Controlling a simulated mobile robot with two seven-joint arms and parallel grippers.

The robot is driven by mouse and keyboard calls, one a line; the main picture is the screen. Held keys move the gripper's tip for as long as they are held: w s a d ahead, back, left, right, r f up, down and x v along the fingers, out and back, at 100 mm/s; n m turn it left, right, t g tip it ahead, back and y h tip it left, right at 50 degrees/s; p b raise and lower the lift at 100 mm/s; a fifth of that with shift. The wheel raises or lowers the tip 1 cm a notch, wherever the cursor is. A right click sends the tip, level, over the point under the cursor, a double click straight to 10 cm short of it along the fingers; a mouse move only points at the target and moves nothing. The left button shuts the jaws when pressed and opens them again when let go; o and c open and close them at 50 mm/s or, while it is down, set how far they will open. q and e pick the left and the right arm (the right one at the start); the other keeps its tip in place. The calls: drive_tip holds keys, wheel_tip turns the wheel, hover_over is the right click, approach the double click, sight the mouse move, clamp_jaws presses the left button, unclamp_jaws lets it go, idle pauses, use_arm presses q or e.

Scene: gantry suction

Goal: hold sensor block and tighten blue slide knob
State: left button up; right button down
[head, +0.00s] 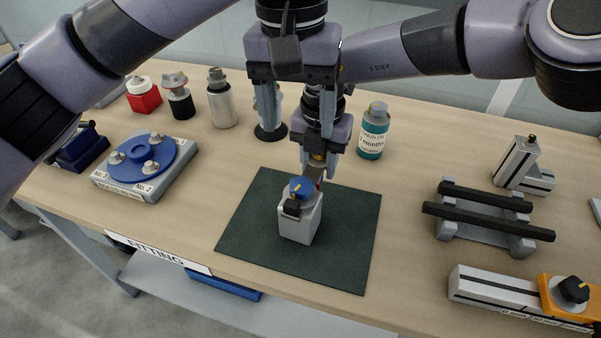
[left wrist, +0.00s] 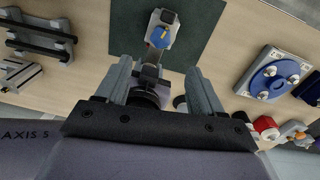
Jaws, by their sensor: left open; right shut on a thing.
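The grey sensor block (head: 300,225) stands on the dark green mat (head: 345,255) in the head view. The blue knob (head: 301,185) with a yellow mark is on its top, with a small black part in front. The block (left wrist: 154,57) and knob (left wrist: 160,37) also show in the left wrist view. My right gripper (head: 317,168) is low at the block's far side, shut on the block; its fingertips are partly hidden. My left gripper (head: 296,118) is open and empty above and behind the block, its fingers (left wrist: 160,68) apart, pointing down.
A blue disc fixture (head: 126,172) with several grey knobs stands at left. Behind it are a red block (head: 143,99) and small containers. A teal bottle (head: 373,135) stands near my right gripper. A black-barred rack (head: 485,222) and an orange-ended rail (head: 500,292) lie at right.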

sight(300, 183)
use_arm(q)
wheel_tip(300, 183, down, 12)
drive_tip(key=shift+d+r+m, duration=0.15)
drive_tip(key=shift+r+m, duration=0.05)
drive_tip(key=shift+m, duration=1)
drive_tip(key=c, duration=1.1)
